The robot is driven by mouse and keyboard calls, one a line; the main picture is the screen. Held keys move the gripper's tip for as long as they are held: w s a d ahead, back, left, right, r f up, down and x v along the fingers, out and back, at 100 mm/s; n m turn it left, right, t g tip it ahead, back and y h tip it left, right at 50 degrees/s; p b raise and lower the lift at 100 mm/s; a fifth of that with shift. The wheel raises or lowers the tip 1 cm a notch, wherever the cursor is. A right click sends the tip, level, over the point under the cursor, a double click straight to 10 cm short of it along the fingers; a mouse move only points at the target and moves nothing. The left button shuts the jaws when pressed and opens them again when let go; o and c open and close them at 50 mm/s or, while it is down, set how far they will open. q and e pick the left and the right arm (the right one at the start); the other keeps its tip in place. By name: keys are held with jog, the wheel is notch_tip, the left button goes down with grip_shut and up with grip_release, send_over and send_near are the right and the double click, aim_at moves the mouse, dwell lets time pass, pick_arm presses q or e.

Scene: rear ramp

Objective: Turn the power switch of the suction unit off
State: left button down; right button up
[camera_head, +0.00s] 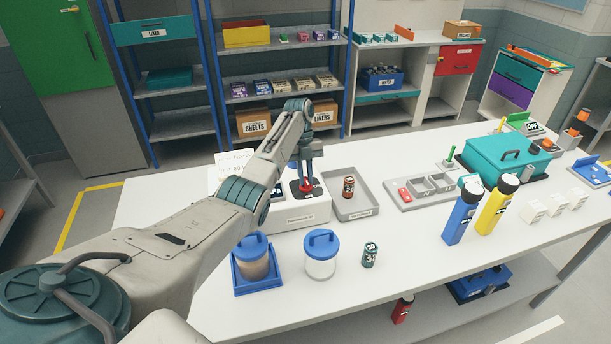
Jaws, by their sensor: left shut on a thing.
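The suction unit (303,217) is a white box on the white table, in the middle of the view. Its power switch (307,187) is a red part on a dark plate on top of the unit. My left gripper (306,183) points down over the unit and is shut on the red switch. The fingers and wrist hide part of the switch and its plate, so its exact turn position cannot be read. My left arm reaches across the table from the lower left and covers the unit's left side. My right gripper is not in view.
A grey tray (357,208) with a red-brown can (348,187) stands just right of the unit. Two blue-lidded jars (320,266) and a green can (370,255) stand in front. A white sheet (228,163) is behind my arm.

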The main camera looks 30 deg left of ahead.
pick_arm(q)
jog(key=shift+r, duration=0.1)
jog(key=c, duration=1.4)
grip_release()
jog(key=shift+c, duration=0.2)
jog(key=shift+w+a+r, duration=0.1)
jog(key=shift+w+r, duration=0.05)
jog(key=shift+r, duration=0.3)
jog(key=p+v, duration=0.2)
jog(key=v, duration=0.7)
jog(key=shift+r, duration=0.35)
jog(key=shift+w+a, duration=0.1)
jog(key=shift+a, duration=0.05)
jog(key=shift+f, duration=0.1)
